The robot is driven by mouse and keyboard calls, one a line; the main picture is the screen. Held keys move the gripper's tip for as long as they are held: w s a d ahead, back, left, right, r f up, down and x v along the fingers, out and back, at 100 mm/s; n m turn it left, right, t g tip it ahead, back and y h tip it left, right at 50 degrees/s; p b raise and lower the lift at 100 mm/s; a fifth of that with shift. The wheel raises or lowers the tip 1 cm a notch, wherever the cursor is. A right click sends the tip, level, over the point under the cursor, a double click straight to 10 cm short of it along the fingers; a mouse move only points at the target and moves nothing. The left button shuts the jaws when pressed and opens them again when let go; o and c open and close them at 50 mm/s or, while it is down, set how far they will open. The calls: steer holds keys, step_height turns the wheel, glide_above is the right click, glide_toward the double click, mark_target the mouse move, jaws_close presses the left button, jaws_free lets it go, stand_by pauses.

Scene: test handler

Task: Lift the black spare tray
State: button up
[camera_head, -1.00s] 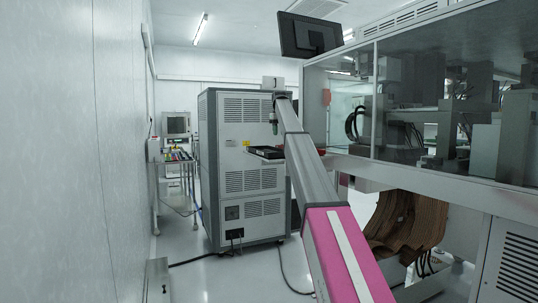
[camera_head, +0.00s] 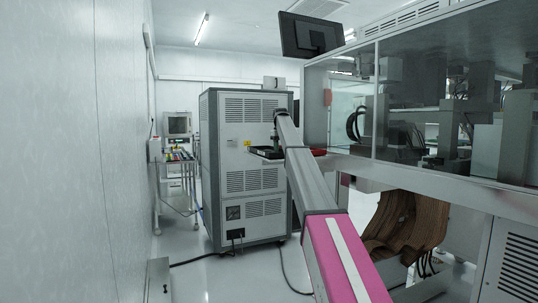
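The black spare tray (camera_head: 266,153) lies flat, jutting out at the left end of the long machine's ledge, in front of the grey cabinet. My arm reaches away from me, and my gripper (camera_head: 275,145) points down at its far end, right over the tray. The gripper is small and dark here. Its fingers cannot be made out, and I cannot tell whether they touch the tray. Part of the tray's right side is hidden behind my arm.
A red item (camera_head: 319,152) sits on the ledge just right of my arm. The tall grey cabinet (camera_head: 245,175) stands behind the tray. The glass-fronted machine (camera_head: 420,110) fills the right side. A small cart (camera_head: 178,165) stands at the far left.

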steer(key=shift+f, duration=0.1)
jaws_close()
stand_by(0.3)
